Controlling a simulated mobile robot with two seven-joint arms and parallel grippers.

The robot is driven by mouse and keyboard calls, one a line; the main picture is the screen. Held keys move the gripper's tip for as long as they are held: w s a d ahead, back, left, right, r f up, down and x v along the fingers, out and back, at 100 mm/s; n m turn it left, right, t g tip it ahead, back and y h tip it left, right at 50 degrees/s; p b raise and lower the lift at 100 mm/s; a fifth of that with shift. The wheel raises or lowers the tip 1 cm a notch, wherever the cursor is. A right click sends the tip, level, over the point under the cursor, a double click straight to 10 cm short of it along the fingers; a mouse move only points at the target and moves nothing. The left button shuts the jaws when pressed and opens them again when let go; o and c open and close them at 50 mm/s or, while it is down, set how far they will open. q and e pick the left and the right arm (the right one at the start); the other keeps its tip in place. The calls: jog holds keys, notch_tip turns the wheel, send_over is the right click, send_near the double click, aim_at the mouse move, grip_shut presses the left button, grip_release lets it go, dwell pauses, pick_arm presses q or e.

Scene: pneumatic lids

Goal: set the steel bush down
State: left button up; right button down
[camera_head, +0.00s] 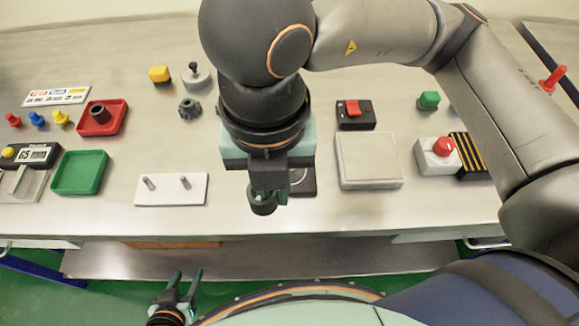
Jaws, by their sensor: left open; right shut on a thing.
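My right gripper (266,190) hangs over the front part of the bench, pointing down. It is shut on a dark grey round piece, which I take to be the steel bush (262,207). The bush shows below the fingers near the bench's front edge; whether it touches the bench I cannot tell. The fingers and wrist hide part of it. My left gripper (180,287) is open and empty, low in front of the bench. A green tray (79,173) at the left is empty. A red tray (112,124) behind it holds a dark ring-shaped piece (99,113).
A white plate with two pins (171,190) lies left of my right gripper. A pale square-topped box (370,160) stands to its right, with a red-switch box (355,114) behind. An emergency stop (437,155) is further right. Bare bench lies between the green tray and pin plate.

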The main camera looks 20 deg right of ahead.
jog(key=m, duration=0.1)
jog(key=s+m, duration=0.1)
jog(key=m, duration=0.1)
jog(key=shift+s+a+r+m, duration=0.2)
jog(key=shift+a+r+m, duration=0.1)
jog(key=shift+r+m, duration=0.1)
jog(key=shift+s, duration=0.1)
jog(key=shift+d+f+m, duration=0.1)
jog(key=shift+m, duration=0.3)
send_over(297, 172)
jog(key=s, duration=0.1)
jog(key=f, duration=0.5)
jog(key=f+p, duration=0.1)
jog(key=f, duration=0.2)
jog(key=shift+s+a+f, duration=0.1)
jog(key=shift+a+f, duration=0.05)
jog(key=shift+a, duration=0.15)
jog(key=shift+w+d+f, duration=0.15)
jog(key=shift+w+f, duration=0.2)
jog(key=shift+f, duration=0.1)
jog(key=shift+w+d+f, duration=0.1)
jog(key=shift+f, duration=0.8)
jog(key=shift+w+d+f, duration=0.1)
jog(key=shift+f, duration=0.8)
